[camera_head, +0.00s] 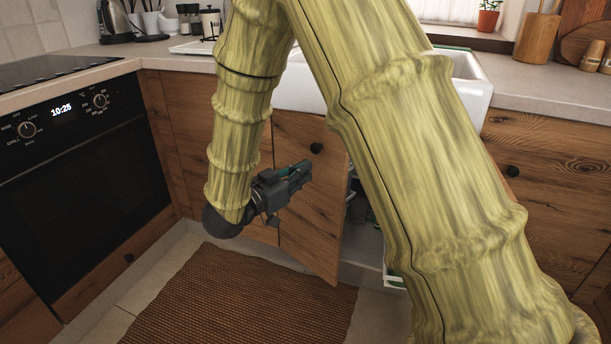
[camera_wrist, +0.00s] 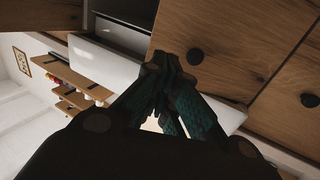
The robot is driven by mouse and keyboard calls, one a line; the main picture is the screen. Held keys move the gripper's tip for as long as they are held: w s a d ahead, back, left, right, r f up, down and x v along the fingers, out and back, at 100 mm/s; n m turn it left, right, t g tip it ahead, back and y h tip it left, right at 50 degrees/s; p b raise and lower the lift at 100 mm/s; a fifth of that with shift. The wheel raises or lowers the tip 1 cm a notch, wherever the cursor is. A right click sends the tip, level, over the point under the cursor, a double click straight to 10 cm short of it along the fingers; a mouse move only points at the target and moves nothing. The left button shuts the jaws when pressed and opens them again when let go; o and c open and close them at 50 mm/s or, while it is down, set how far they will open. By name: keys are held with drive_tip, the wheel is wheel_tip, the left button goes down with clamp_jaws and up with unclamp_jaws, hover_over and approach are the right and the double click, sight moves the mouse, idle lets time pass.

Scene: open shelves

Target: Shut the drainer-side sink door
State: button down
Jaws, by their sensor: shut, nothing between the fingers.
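A wooden sink door (camera_head: 312,225) with a dark round knob (camera_head: 316,147) stands partly open below the white sink. Its free right edge is swung out, and the cabinet inside shows dimly beyond that edge. My gripper (camera_head: 303,168) is shut and empty, in front of the door's outer face just below the knob. In the wrist view my gripper (camera_wrist: 165,72) points at wooden fronts, with a knob (camera_wrist: 194,56) beside the fingertips. I cannot tell whether the fingers touch the door. My arm hides much of the sink and the cabinet to its right.
The white sink (camera_head: 478,88) sits above the opening. An oven (camera_head: 85,170) is at the left, and a brown woven mat (camera_head: 240,305) lies on the floor below the door. Wooden cabinet fronts (camera_head: 550,165) are at the right. A white tray (camera_head: 192,47) lies on the counter left of the sink.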

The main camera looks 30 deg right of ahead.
sight(333, 156)
drive_tip(key=shift+b+x, duration=2)
drive_tip(key=shift+x, duration=3.85)
